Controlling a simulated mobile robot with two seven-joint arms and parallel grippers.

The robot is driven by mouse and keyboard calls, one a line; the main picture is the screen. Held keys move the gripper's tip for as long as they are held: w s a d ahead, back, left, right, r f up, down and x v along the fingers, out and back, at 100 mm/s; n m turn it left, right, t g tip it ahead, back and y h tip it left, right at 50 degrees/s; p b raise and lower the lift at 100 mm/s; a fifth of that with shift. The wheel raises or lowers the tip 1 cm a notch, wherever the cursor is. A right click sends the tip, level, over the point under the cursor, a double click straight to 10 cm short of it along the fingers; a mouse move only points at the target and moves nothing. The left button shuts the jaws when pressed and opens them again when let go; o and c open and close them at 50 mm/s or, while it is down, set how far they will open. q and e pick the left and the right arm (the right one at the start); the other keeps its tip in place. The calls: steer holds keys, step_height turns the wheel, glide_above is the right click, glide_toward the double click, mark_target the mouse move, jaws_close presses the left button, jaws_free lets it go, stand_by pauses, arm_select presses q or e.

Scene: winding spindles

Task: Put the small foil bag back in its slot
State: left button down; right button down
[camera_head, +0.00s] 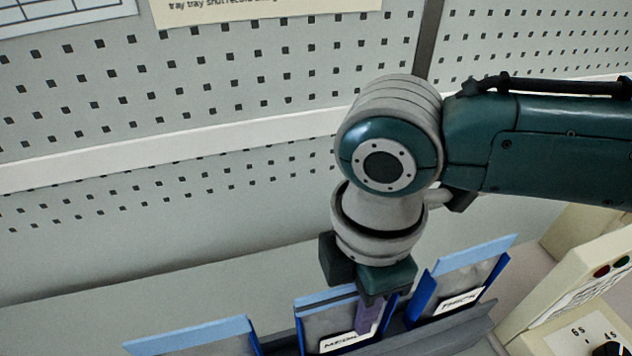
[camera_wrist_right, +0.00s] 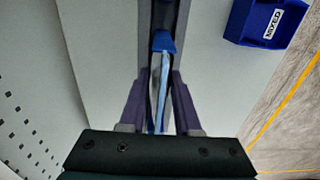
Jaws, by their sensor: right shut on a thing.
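My right gripper (camera_head: 368,316) points down at the middle pocket of the rack. Its purple fingers are shut on a thin foil bag, which shows edge-on between them in the wrist view (camera_wrist_right: 157,90). In the head view a grey bag with a light blue top band (camera_head: 322,303) stands at the middle pocket, whose white label (camera_head: 340,344) starts with "MED" and is partly hidden by a finger. I cannot tell how deep the held bag sits. My left gripper is not in view.
Another light-blue-topped bag (camera_head: 463,262) stands in the right pocket, with one more at left (camera_head: 195,338). A control box (camera_head: 583,270) stands at right. A perforated wall (camera_head: 240,90) rises behind.

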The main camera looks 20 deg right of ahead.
steer(key=shift+f, duration=0.2)
steer(key=c, duration=0.5)
jaws_free()
steer(key=shift+r, duration=0.1)
step_height(320, 180, up, 9)
steer(key=shift+r, duration=0.45)
